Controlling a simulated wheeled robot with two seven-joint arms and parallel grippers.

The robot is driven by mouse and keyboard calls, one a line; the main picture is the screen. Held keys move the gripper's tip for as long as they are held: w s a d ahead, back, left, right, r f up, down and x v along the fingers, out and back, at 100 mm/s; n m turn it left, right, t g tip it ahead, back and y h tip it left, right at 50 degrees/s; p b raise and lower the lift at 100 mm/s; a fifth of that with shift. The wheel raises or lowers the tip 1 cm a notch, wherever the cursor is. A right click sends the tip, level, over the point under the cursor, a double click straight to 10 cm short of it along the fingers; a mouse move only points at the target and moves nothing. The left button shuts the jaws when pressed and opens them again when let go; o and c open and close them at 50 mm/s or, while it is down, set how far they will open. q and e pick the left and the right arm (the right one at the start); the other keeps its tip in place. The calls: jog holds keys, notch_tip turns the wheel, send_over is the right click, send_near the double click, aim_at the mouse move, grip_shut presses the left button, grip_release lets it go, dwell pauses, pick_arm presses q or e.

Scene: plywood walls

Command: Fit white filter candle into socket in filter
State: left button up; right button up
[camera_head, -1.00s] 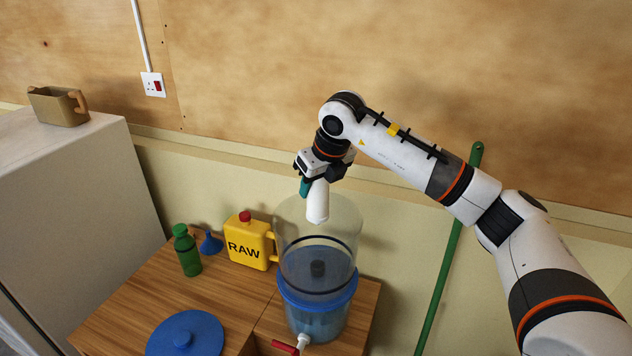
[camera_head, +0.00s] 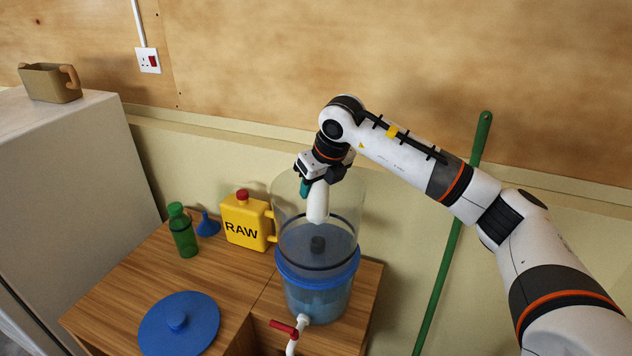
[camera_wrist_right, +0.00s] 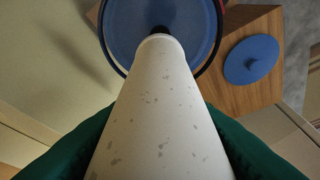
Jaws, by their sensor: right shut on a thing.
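The white filter candle (camera_head: 317,204) is held by my right gripper (camera_head: 313,184), which is shut on its upper end. The candle hangs nearly upright inside the top of the clear upper chamber of the filter (camera_head: 345,222). In the right wrist view the speckled candle (camera_wrist_right: 160,105) lies between green finger pads, its far end pointing toward the blue chamber floor (camera_wrist_right: 130,28). The dark socket (camera_head: 317,244) stands in the middle of that floor, below the candle's tip in the head view. In the wrist view the tip partly hides the socket. My left gripper is out of view.
A blue lid (camera_head: 180,322) lies on the wooden table (camera_head: 238,290). A yellow RAW jug (camera_head: 246,222), a blue funnel (camera_head: 208,226) and a green bottle (camera_head: 183,232) stand behind. A red-handled tap (camera_head: 286,328) juts from the filter's front. A green pole (camera_head: 452,240) leans at right.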

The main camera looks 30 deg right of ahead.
aim_at(316, 213)
jog(key=shift+f+b, duration=1.5)
jog(key=shift+f, duration=0.65)
dwell(1.4)
jog(key=shift+f+b, duration=1.7)
jog(key=shift+f, duration=0.15)
dwell(0.9)
jog(key=o, duration=1.2)
